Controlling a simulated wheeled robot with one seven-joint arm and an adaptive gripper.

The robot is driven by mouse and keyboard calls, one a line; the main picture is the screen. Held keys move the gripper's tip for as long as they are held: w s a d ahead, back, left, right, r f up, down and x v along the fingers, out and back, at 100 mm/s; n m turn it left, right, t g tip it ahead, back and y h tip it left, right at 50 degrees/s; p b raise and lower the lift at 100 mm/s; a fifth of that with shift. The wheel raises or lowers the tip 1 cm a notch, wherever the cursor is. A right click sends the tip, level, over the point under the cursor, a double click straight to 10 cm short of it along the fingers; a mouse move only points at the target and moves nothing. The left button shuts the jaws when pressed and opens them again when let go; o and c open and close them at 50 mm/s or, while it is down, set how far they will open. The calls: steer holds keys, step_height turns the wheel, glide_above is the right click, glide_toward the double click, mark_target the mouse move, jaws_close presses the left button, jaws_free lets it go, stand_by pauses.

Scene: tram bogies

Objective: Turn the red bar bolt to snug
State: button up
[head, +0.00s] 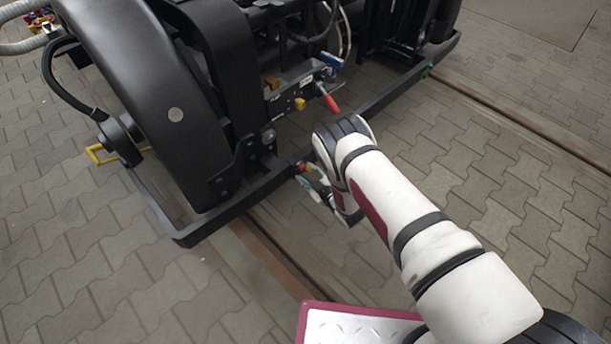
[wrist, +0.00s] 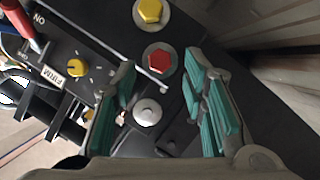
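The red bolt (wrist: 158,60) has a hex head on a pale round washer, set in a dark bar. In the wrist view it sits between a yellow bolt (wrist: 151,12) and a whitish round-headed bolt (wrist: 147,112). My gripper (wrist: 160,68) has its teal-padded fingers spread, one on each side of the red bolt's line, with a visible gap on both sides and nothing held. In the head view my gripper (head: 311,178) is beside the bogie's lower black frame bar (head: 275,180), partly hidden by my arm. A small red spot there is too small to identify.
A yellow knob (wrist: 76,68) by a "FIRM" label and a red-handled lever (wrist: 20,22) are left in the wrist view. The lever's red handle (head: 330,102) also shows in the head view. The black bogie (head: 150,75) stands at upper left. Paving at right is clear.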

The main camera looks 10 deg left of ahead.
mark_target(301, 167)
steer(key=shift+b+x, duration=0.35)
steer(key=shift+x, duration=0.85)
jaws_close()
